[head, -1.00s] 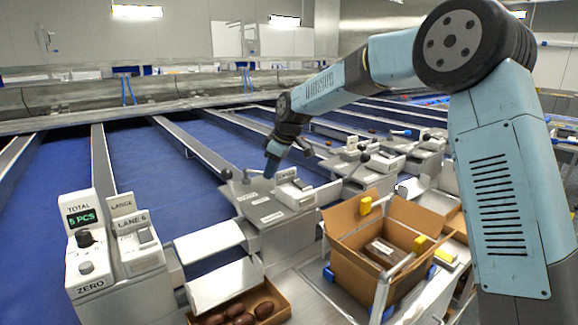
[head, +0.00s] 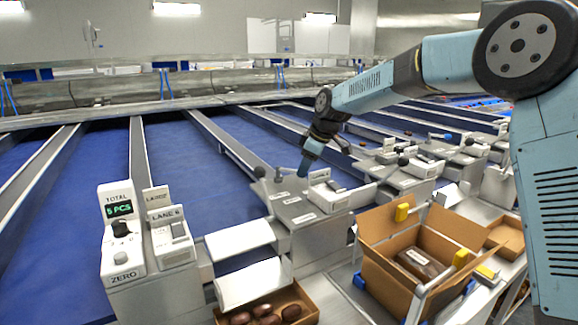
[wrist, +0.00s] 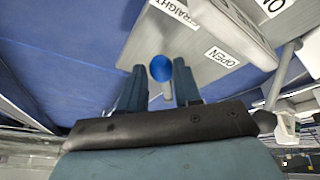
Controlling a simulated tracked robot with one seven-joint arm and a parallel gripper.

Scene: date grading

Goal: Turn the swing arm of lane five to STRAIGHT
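My gripper (wrist: 160,85) is open, with one finger on each side of a blue ball knob (wrist: 161,68) in the wrist view. The knob sits on a short pale stem; I cannot tell if a finger touches it. Beside it is a grey metal housing (wrist: 200,50) with labels reading STRAIGHT (wrist: 176,10) and OPEN (wrist: 222,57). In the head view my gripper (head: 303,172) points down at the back of the housing (head: 300,212) to the right of the LANE 6 unit. My fingers hide the blue knob there.
The white LANE 6 unit (head: 169,240) and the TOTAL counter (head: 121,250), showing 5 PCS, stand at left. An open cardboard box (head: 385,275) is at front right. Blue belts (head: 80,200) run behind.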

